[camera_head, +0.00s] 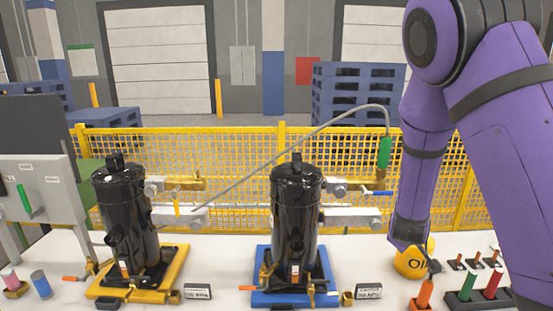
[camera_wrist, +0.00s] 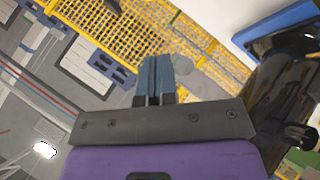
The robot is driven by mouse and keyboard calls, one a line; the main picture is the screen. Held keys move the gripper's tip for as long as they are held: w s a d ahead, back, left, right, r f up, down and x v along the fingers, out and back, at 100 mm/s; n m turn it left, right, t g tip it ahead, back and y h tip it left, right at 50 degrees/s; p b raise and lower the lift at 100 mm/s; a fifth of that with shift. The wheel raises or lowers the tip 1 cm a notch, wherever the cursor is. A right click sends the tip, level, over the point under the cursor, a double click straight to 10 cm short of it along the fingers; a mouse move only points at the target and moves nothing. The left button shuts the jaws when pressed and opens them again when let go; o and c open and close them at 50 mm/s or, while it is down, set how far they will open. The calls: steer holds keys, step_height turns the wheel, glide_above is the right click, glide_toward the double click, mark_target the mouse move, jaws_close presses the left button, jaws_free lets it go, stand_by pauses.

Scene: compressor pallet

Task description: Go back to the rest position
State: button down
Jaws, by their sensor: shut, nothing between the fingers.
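In the wrist view my gripper (camera_wrist: 155,78) points up the picture. Its two blue-grey fingers lie together, shut, with nothing held between them. Beyond the fingertips are the yellow mesh fence and the grey floor. In the head view my purple arm comes down on the right side, its lower end over the right part of the white table. I cannot clearly make out the fingers there.
Two black compressors stand on a yellow base (camera_head: 174,273) and a blue base (camera_head: 262,299). A yellow round object (camera_head: 408,263) and an orange-handled tool (camera_head: 425,293) are close to my arm's lower end. A yellow mesh fence (camera_head: 240,150) runs behind.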

steer(key=s+a+r+m+g+y, duration=0.1)
steer(key=s+a+r+m+y, duration=0.15)
steer(key=s+r, duration=0.5)
steer(key=s+a+r+m+y, duration=0.1)
steer(key=s+a+r+y, duration=0.25)
steer(key=r, duration=0.65)
steer(key=s+r+m+g, duration=0.1)
steer(key=s+r, duration=0.3)
steer(key=s, duration=0.7)
steer(key=s+r+m+g, duration=0.1)
steer(key=s+r, duration=0.4)
steer(key=s, duration=0.5)
steer(key=shift+s+d+r+h, duration=0.15)
steer(key=shift+s+h, duration=0.25)
